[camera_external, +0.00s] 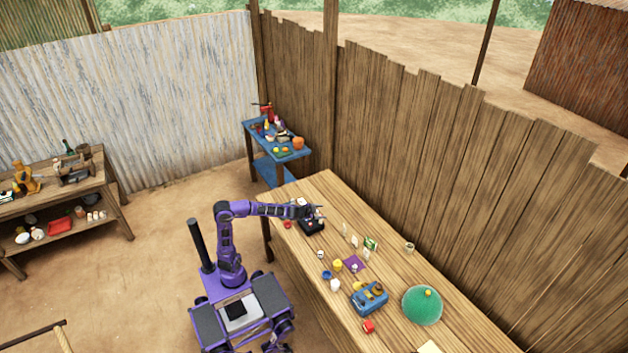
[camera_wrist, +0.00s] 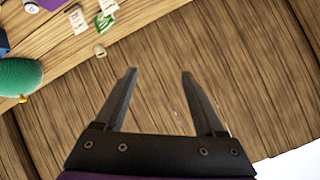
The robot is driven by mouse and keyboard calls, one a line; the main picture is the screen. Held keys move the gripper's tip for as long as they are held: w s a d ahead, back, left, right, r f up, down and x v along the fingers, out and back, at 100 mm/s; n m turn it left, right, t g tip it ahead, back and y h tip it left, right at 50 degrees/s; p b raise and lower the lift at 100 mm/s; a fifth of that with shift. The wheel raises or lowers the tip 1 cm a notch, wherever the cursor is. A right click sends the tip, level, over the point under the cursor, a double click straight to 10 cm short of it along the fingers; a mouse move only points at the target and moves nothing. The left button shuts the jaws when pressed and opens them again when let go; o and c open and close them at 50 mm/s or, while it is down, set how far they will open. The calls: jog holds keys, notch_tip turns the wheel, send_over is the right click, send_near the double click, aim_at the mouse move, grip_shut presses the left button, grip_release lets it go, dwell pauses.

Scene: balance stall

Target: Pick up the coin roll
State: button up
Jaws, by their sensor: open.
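I cannot tell for certain which object is the coin roll. Small roll-like pieces on the wooden table (camera_external: 440,302) include a white one with a dark top (camera_external: 320,254), a yellow one (camera_external: 337,265) and a white one (camera_external: 335,285). My gripper (camera_external: 319,214) is above the far left part of the table, near a dark box (camera_external: 312,227), apart from these pieces. In the wrist view my gripper (camera_wrist: 159,72) is open and empty, with fence planks behind its fingers. A white piece with a dark top (camera_wrist: 31,8) shows at the upper left there.

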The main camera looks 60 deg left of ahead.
jog(key=s+f+n+g, duration=0.2)
jog(key=s+f+g, duration=0.1)
jog(key=f, duration=0.6)
jog(key=n+g+h, duration=0.2)
jog(key=g, duration=0.2)
send_near(321, 254)
jog(key=f, duration=0.2)
jog(key=w+a+f+b, duration=0.1)
jog(key=w+f+b, duration=0.1)
jog(key=f, duration=0.1)
jog(key=shift+a+f, duration=0.35)
jog(key=shift+d+b+x, duration=0.15)
jog(key=shift+x, duration=1.35)
jog(key=shift+d+b+x, duration=0.1)
jog(key=shift+b+x, duration=0.05)
jog(key=shift+x, duration=1.35)
jog(key=shift+w+r, duration=0.1)
jog(key=shift+r, duration=0.05)
grip_shut()
